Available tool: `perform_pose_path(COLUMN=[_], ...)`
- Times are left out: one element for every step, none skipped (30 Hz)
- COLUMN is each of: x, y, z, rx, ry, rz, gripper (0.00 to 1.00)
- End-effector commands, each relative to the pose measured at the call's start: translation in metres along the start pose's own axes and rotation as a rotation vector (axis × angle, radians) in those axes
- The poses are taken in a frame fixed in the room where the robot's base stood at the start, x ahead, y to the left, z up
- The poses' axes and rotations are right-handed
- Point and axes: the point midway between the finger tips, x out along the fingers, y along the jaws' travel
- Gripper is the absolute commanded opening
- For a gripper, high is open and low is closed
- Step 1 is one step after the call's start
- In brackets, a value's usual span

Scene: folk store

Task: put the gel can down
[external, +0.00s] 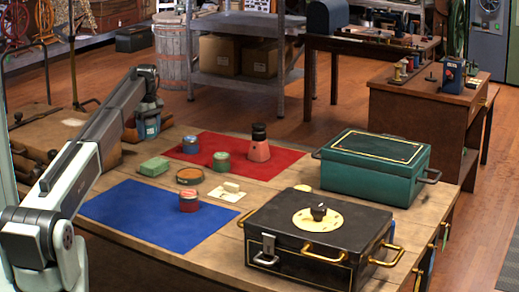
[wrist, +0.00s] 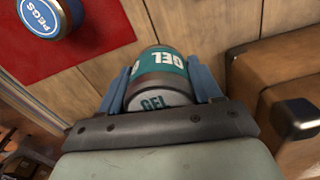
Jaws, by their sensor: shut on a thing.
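In the external view my gripper (external: 148,124) points down near the far left edge of the table, left of the red mat (external: 285,158). The can shows there only as a small blue-teal patch between the fingers. I cannot tell whether its base touches the wood.
A brown case (wrist: 285,55) stands close on the right in the wrist view. A PEGS can (wrist: 45,16) is on the red mat. A green block (external: 154,166), a round tin (external: 190,176), a blue mat (external: 150,215) and a black box (external: 320,240) are on the table.

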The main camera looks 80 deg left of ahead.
Motion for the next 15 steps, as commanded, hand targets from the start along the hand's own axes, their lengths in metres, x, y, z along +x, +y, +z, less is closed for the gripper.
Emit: perform_pose_path(x=[0.01,0.015,0.021,0.024,0.027,0.03,0.032,0.034,0.036,0.038,0.041,0.046,0.05,0.054,0.059], y=[-0.001,-0.001,-0.001,-0.001,0.0,0.0,0.0,0.0,0.0,0.0,0.0,-0.001,0.0,0.0,0.0], z=[0.001,0.001,0.001,0.0,0.0,0.0,0.0,0.0,0.0,0.0,0.0,0.0,0.0,0.0,0.0], rx=[0.0,0.001,0.001,0.001,0.001,0.001,0.001,0.001,0.001,0.001,0.001,0.001,0.001,0.001,0.002], ry=[-0.001,-0.001,-0.001,-0.001,0.0,0.0,0.0,0.0,-0.001,-0.001,-0.001,-0.001,-0.001,-0.001,-0.001], rz=[-0.002,-0.002,-0.002,-0.001,-0.001,-0.001,-0.001,-0.001,-0.001,-0.001,-0.001,-0.001,-0.001,-0.001,-0.001], gripper=[0.28,0.28,0.28,0.28,0.28,0.28,0.28,0.28,0.28,0.28,0.28,0.28,0.28,0.28,0.28])
